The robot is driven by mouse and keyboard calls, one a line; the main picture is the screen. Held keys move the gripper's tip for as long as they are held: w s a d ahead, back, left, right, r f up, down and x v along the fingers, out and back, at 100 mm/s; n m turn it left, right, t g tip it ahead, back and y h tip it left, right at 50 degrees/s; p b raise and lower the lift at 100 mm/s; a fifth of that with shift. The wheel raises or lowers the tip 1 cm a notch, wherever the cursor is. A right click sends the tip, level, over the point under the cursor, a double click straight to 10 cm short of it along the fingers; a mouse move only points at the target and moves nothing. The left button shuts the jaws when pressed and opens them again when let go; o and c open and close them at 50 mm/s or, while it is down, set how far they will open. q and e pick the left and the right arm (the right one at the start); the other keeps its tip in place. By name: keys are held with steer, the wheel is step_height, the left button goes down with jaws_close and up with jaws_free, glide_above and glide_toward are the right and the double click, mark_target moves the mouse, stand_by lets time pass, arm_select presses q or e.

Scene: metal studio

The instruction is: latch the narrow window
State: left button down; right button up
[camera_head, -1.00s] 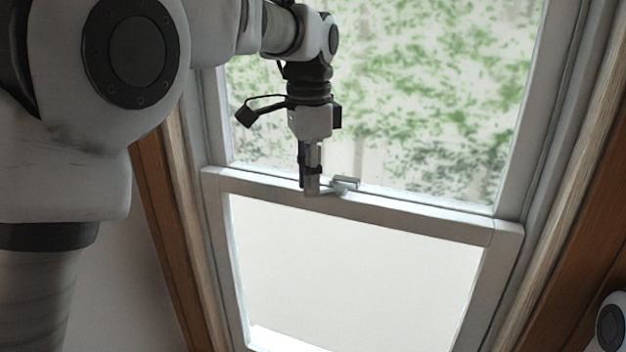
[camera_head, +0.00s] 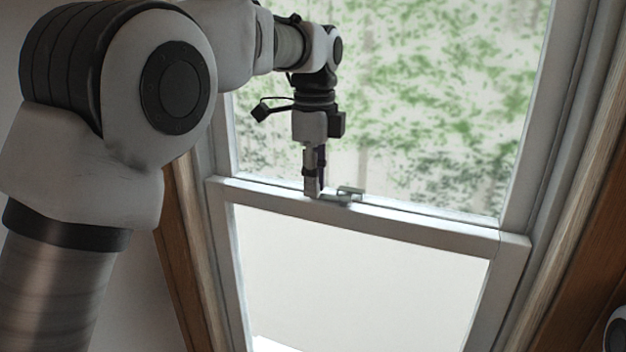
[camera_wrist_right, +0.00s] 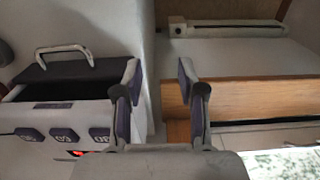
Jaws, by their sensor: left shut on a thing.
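The narrow window has a white frame, with a horizontal meeting rail (camera_head: 425,228) across its middle. A small grey metal latch (camera_head: 349,193) sits on top of this rail, left of its middle. My left gripper (camera_head: 313,188) points down at the rail and is shut on the latch's lever, at the latch's left end. The fingers hide part of the lever. The lever lies roughly along the rail; I cannot tell whether it is fully turned. My right gripper (camera_wrist_right: 160,82) is open and empty in the right wrist view, away from the window.
Brown wooden trim borders the window on both sides. Green foliage shows through the upper pane (camera_head: 400,100). In the right wrist view, a white box with a handle (camera_wrist_right: 65,55) and dark buttons stands at left, and a wooden-edged surface (camera_wrist_right: 240,98) at right.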

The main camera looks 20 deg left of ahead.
stand_by(0.3)
arm_select(q)
steer(key=c, duration=1.2)
jaws_free()
steer(key=shift+o, duration=0.5)
steer(key=shift+w+d, duration=0.1)
step_height(320, 180, up, 12)
